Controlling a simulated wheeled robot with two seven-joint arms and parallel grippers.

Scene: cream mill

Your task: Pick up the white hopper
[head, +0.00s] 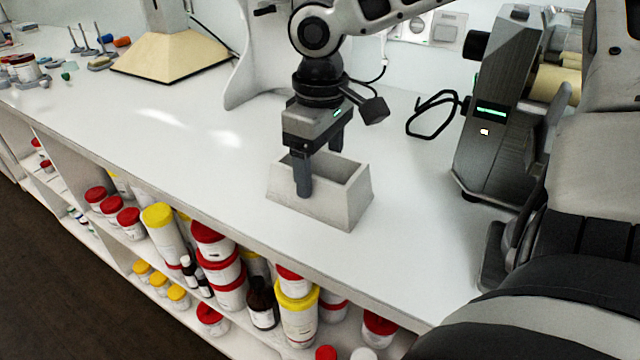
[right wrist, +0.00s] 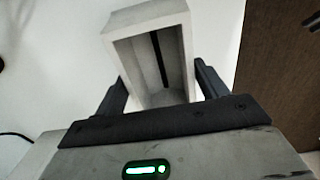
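The white hopper (head: 344,200) is an open-topped, box-like piece with sloping walls and stands upright on the white counter. It also shows in the right wrist view (right wrist: 147,17), with a dark slot inside it. My right gripper (head: 320,172) points down over the hopper's left part. One finger is outside the front wall, and the other is at the back wall, its tip hidden. In the right wrist view my right gripper (right wrist: 160,82) has its fingers apart, one on each side of the hopper, with narrow gaps seeming to remain. My left gripper is not in view.
A dark grey machine (head: 500,110) with a green display stands on the counter (head: 150,120) to the right. A beige, flared base (head: 172,55) is at the back left. Jars and bottles fill the shelves below the front edge. The counter left of the hopper is clear.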

